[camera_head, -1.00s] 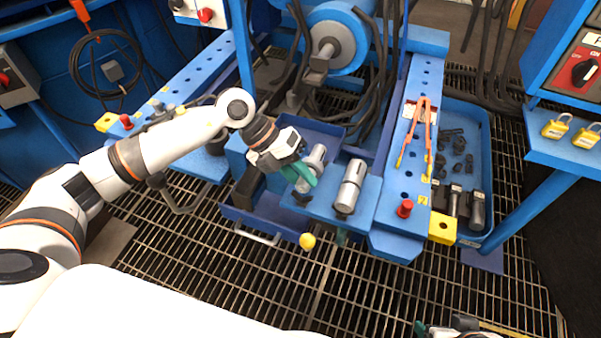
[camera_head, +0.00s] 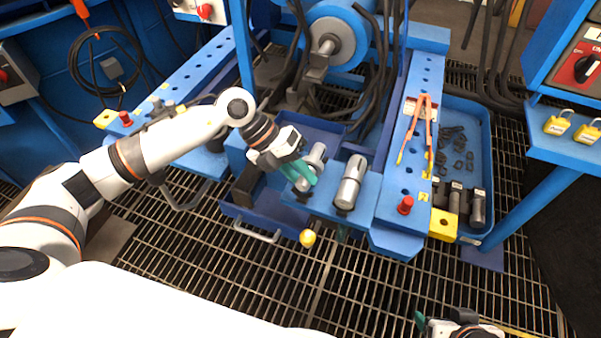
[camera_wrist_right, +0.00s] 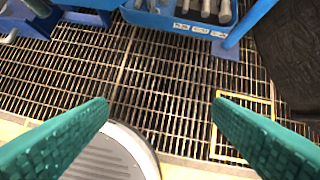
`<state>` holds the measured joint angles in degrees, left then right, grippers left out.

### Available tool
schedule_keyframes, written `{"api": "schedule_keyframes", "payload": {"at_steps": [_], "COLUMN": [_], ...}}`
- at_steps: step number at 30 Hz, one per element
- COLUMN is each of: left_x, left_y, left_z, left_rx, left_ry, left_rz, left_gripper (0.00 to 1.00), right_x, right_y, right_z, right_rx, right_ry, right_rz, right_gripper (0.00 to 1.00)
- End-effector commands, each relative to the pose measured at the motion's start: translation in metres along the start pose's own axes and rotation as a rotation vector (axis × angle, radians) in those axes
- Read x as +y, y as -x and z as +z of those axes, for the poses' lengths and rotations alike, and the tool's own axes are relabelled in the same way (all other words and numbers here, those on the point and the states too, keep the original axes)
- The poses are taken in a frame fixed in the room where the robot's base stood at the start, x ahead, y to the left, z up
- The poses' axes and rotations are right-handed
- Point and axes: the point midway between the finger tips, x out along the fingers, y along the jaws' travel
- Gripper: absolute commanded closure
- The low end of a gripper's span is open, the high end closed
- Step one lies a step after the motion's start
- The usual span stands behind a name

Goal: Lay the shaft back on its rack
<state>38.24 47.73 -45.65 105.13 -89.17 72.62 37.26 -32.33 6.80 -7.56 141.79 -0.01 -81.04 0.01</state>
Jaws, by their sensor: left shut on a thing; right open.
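My left gripper (camera_head: 301,173) is shut on a grey metal shaft (camera_head: 315,156), with its green fingers across the shaft's near part. The shaft is at the blue rack plate (camera_head: 328,203), and the fingers partly hide it. I cannot tell whether it touches the plate. A second metal cylinder (camera_head: 352,181) lies just right of it on the same plate. My right gripper (camera_head: 420,322) is low in the head view, far from the shaft. The right wrist view shows its green fingers (camera_wrist_right: 160,105) apart with nothing between them.
A blue perforated beam (camera_head: 411,165) with a red knob (camera_head: 405,205) and orange-handled tongs (camera_head: 415,120) is to the right. Beyond it is a blue tray (camera_head: 487,135) of dark parts. A yellow ball (camera_head: 308,238) is in front of the plate. Open grating covers the floor.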

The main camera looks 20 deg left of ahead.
Motion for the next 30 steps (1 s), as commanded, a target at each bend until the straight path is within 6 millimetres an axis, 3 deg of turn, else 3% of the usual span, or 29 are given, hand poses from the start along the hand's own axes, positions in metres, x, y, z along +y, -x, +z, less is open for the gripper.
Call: {"api": "schedule_keyframes", "payload": {"at_steps": [30], "left_x": [-0.002], "left_y": [-0.004], "left_z": [0.004], "left_rx": [-0.012], "left_ry": [0.006], "left_rz": [0.000], "left_gripper": [1.00], "right_x": [-0.001], "right_y": [0.004], "right_z": [-0.019], "right_rx": [0.092], "right_ry": [-0.003], "right_rz": [-0.002], "right_gripper": [0.25]}}
